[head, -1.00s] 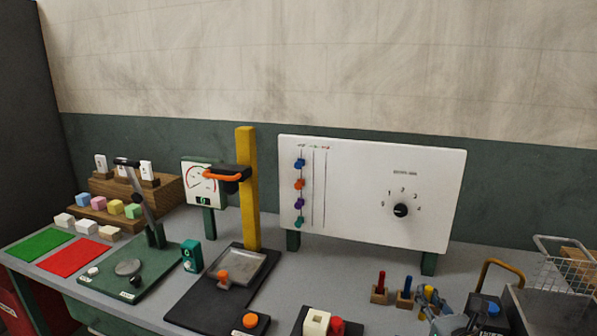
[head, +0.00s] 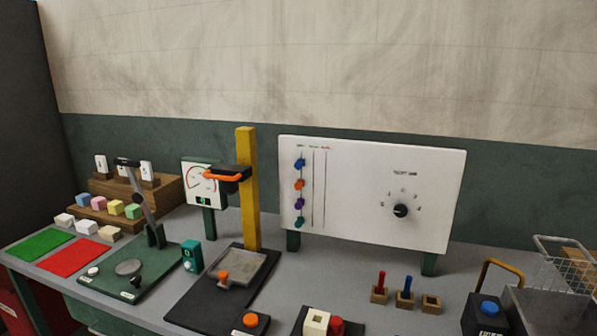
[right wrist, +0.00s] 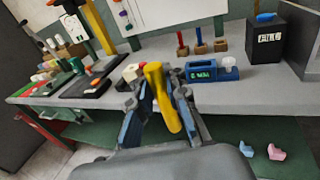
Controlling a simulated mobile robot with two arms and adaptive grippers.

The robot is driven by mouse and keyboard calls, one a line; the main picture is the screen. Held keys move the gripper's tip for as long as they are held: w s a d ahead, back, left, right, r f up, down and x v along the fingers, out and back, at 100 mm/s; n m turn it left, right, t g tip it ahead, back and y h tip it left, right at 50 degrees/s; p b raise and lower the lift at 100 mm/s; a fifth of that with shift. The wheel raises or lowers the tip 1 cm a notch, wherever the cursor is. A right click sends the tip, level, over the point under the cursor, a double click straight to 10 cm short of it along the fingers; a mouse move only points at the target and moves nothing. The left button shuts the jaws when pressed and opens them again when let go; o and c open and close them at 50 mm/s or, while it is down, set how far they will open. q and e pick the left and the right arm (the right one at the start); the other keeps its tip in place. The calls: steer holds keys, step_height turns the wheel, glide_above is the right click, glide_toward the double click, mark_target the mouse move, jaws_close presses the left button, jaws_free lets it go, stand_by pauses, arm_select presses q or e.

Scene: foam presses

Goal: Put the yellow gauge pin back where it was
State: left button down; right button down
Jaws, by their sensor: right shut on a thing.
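My right gripper (right wrist: 160,100) is shut on the yellow gauge pin (right wrist: 158,85) in the right wrist view. The pin's thick end points away, and it is clear of the bench. Three small wooden blocks stand in a row on the bench in the head view. The left block (head: 379,297) holds a red pin (head: 382,279), the middle block (head: 404,303) holds a blue pin (head: 408,284). The right block (head: 431,303) has an empty dark hole. This empty block (right wrist: 221,45) also shows in the right wrist view. My left gripper is in neither view.
A blue gauge with a display (right wrist: 212,69) lies near the bench's front edge. A black box with a blue button (head: 487,313) and a wire basket (head: 563,265) stand right of the blocks. A white panel with a dial (head: 370,195) stands behind.

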steer(key=w+r+n+y, duration=0.1)
steer(key=n+y, duration=0.1)
steer(key=w+r+n+g+y, duration=0.1)
steer(key=y, duration=0.2)
steer(key=w+r+n+g+y, duration=0.1)
steer(key=w+n+y, duration=0.1)
steer(key=y, duration=0.1)
steer(key=shift+n, duration=0.3)
steer(key=shift+r, duration=0.1)
